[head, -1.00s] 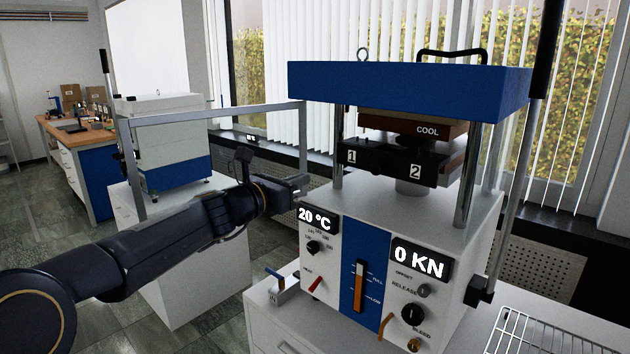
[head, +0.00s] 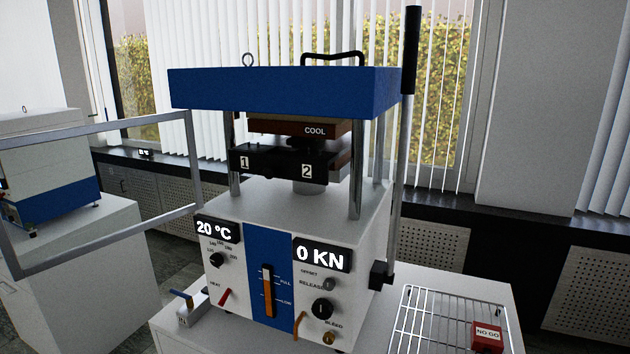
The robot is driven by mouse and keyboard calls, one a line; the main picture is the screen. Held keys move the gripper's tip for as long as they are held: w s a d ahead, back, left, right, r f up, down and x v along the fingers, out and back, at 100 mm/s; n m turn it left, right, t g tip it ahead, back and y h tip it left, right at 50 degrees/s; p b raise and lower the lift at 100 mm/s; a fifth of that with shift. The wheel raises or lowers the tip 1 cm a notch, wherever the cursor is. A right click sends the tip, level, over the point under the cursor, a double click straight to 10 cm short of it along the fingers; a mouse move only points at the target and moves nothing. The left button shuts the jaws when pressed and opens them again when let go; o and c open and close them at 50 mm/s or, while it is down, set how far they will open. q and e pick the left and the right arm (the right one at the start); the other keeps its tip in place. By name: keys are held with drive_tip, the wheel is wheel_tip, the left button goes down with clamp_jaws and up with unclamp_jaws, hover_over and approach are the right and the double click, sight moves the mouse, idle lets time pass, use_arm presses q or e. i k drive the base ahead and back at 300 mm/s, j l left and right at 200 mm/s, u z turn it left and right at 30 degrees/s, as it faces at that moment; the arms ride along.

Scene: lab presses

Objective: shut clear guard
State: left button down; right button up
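The clear guard (head: 100,128) is a see-through panel in a grey metal frame at the left of the head view. It stands open, swung out to the left, with its right upright beside the front left side of the press (head: 290,90). The front of the press is uncovered, and the plates marked 1 and 2 (head: 285,164) show inside. The guard's left part runs to the picture's left edge. Neither of my grippers is in view.
A second white and blue machine (head: 45,180) stands on a white cabinet behind the guard. A wire rack (head: 440,325) with a red NO GO block (head: 487,337) lies to the right. A long lever (head: 403,150) rises at the press's right side.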

sight(18, 274)
drive_tip(key=j+z, duration=0.25)
drive_tip(key=j, duration=0.8)
drive_tip(key=i+j+z, duration=0.1)
drive_tip(key=j+z, duration=0.2)
drive_tip(key=j, duration=0.35)
drive_tip(key=j+z, duration=0.35)
drive_tip(key=j, duration=0.3)
drive_tip(key=j+z, duration=0.3)
drive_tip(key=j, duration=0.35)
drive_tip(key=k+j+z, duration=0.15)
drive_tip(key=j+z, duration=0.15)
drive_tip(key=j, duration=0.3)
drive_tip(key=j+z, duration=0.15)
drive_tip(key=j, duration=0.25)
drive_tip(key=i+j+z, duration=0.15)
drive_tip(key=j, duration=0.2)
